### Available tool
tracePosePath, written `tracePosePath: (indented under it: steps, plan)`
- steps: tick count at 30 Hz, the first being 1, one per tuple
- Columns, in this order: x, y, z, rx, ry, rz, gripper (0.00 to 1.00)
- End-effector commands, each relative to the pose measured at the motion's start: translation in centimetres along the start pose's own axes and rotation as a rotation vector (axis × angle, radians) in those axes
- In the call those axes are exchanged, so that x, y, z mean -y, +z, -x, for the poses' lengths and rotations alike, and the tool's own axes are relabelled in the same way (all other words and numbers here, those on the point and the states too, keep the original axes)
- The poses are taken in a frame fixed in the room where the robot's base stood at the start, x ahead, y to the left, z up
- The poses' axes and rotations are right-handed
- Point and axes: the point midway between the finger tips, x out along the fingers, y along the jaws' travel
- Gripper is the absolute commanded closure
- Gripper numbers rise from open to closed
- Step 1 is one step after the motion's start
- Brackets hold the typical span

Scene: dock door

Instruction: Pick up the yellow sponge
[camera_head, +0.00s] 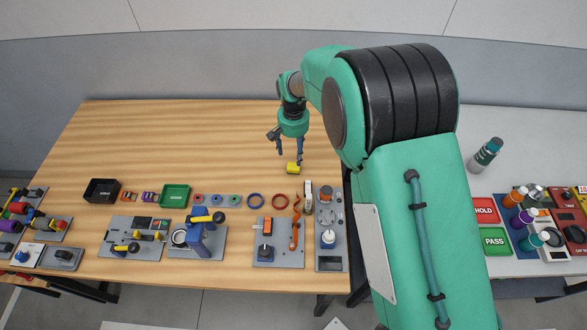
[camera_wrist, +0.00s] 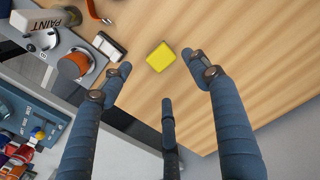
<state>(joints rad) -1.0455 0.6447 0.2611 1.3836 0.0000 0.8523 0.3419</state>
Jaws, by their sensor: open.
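The yellow sponge (camera_head: 293,168) is a small block lying on the wooden table, near the table's right part. In the wrist view the sponge (camera_wrist: 161,57) lies beyond the fingertips, roughly between them, and no finger hides it. My gripper (camera_head: 288,150) is above the table, just over and slightly behind the sponge in the head view. In the wrist view my gripper (camera_wrist: 160,80) has its blue-grey fingers spread wide with nothing between them. Whether any finger touches the sponge cannot be seen, but a gap shows in the wrist view.
The wooden table behind is clear.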

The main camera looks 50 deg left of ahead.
Motion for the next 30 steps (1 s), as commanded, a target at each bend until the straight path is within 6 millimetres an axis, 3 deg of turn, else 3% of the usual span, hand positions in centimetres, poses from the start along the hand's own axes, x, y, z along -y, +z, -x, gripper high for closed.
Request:
tracePosePath:
  steps: [6, 22, 30]
  plan:
    - [0.0, 0.0, -2.7, 0.001, 0.000, 0.000, 0.39]
    - [0.0, 0.0, -3.6, 0.000, 0.000, 0.000, 0.39]
    - [0.0, 0.1, -6.1, 0.001, 0.000, 0.000, 0.39]
